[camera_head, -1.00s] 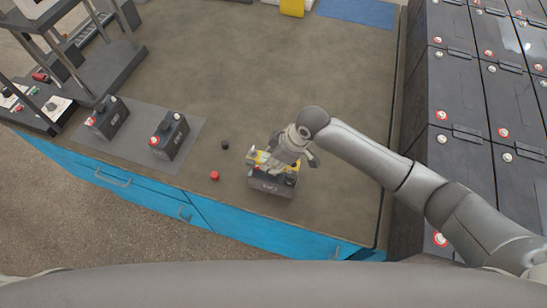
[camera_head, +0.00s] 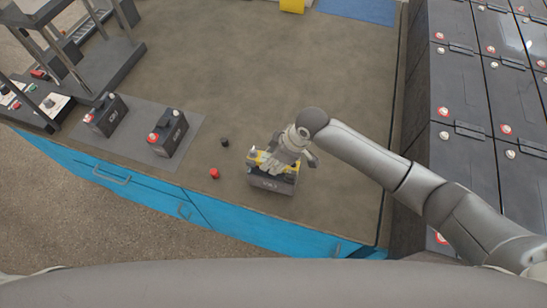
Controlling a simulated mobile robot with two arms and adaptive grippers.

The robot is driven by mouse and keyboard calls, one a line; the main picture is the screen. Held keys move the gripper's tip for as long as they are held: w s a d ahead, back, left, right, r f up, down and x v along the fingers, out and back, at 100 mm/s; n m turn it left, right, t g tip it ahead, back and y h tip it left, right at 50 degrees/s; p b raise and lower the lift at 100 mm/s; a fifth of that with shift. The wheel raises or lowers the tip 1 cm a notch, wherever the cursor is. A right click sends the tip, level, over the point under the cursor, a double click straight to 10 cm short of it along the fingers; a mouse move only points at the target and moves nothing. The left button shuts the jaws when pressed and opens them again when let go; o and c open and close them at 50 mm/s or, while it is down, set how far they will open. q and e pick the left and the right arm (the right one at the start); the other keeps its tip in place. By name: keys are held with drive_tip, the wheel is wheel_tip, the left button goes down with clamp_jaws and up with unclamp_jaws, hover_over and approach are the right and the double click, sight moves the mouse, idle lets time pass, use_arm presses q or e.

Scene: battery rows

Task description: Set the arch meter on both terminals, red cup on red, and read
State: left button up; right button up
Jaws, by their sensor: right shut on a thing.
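A dark battery (camera_head: 270,184) stands near the front edge of the bench. My right gripper (camera_head: 274,159) is over its top, shut on a yellow arch meter (camera_head: 262,157). The meter sits at or just above the battery top; I cannot tell whether its cups touch the terminals. The gripper hides most of the meter, and the terminals and any readout cannot be made out. A red cap (camera_head: 214,173) and a black cap (camera_head: 225,142) lie on the bench left of this battery. My left gripper is not in view.
Two more batteries (camera_head: 167,134) (camera_head: 106,115) stand on a grey mat (camera_head: 190,128) to the left. A dark rack (camera_head: 108,70) stands at the far left. Rows of large batteries (camera_head: 459,85) line the right side. The bench middle (camera_head: 230,70) is clear.

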drive_tip(key=shift+f, duration=0.25)
drive_tip(key=o, duration=1.3)
drive_tip(key=shift+r, duration=0.1)
drive_tip(key=v, duration=1.2)
